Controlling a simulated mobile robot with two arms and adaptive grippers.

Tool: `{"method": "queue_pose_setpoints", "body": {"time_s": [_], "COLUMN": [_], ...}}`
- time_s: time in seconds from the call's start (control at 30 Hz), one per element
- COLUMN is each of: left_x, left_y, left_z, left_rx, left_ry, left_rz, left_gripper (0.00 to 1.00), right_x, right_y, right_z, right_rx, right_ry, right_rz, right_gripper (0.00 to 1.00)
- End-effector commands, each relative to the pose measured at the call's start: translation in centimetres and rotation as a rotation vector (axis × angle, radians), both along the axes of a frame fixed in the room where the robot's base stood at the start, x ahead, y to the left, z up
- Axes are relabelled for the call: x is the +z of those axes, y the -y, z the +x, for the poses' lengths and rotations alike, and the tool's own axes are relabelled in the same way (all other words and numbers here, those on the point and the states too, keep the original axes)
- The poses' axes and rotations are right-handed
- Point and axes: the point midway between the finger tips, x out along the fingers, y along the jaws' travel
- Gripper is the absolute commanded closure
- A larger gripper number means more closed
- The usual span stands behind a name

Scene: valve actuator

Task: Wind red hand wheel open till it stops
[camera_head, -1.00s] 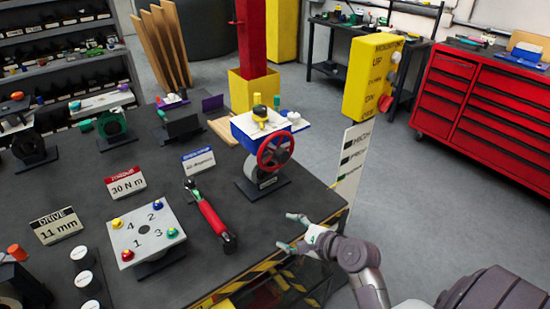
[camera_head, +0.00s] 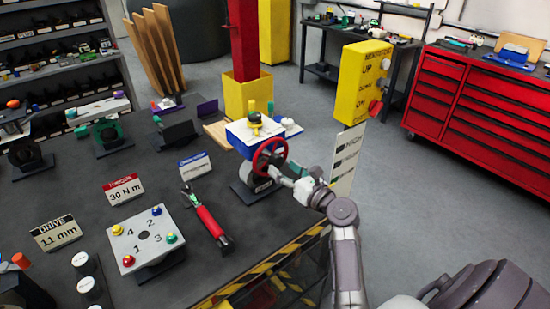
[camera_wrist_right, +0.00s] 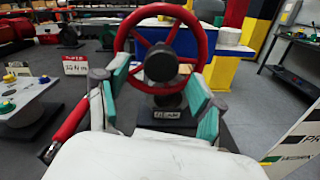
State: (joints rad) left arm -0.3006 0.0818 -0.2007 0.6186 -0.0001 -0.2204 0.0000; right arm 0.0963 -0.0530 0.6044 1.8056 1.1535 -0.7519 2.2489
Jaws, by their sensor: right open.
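The red hand wheel (camera_head: 269,157) faces the front right on the valve actuator, which has a blue and white top (camera_head: 250,133) and stands on a dark base plate on the table. My right gripper (camera_head: 284,176) is at the wheel's lower right in the head view. In the right wrist view the red hand wheel (camera_wrist_right: 190,28) stands just ahead, its dark hub between the open, teal-padded fingers of my right gripper (camera_wrist_right: 157,103). The fingers look apart from the rim; contact cannot be told. The left gripper is not in view.
A red-handled torque wrench (camera_head: 209,222) and a numbered plate with coloured knobs (camera_head: 135,228) lie left on the table (camera_head: 185,275). A yellow control box (camera_head: 364,82) and a sign panel (camera_head: 347,160) stand right of the valve. Open floor lies further right.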

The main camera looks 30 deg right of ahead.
Motion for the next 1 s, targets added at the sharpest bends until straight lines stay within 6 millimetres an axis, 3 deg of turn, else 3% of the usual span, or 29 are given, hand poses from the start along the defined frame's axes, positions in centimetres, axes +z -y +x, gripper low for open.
{"method": "queue_pose_setpoints", "body": {"time_s": [0.1, 0.3, 0.67, 1.0], "left_x": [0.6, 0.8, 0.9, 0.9], "left_y": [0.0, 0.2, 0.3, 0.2], "left_z": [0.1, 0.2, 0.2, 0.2], "left_rx": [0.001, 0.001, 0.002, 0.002], "left_ry": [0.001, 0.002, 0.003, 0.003], "left_rz": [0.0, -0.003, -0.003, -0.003], "left_gripper": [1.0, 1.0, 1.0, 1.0], "right_x": [0.2, 0.0, -0.1, -0.1], "right_y": [-0.1, -0.3, -0.3, -0.3], "right_z": [2.2, 4.2, 4.6, 4.6], "right_rx": [0.0, -0.001, -0.001, -0.001], "right_ry": [0.001, 0.0, -0.001, -0.001], "right_rz": [0.001, -0.001, -0.002, -0.002], "right_gripper": [0.32, 0.32, 0.32, 0.89]}}
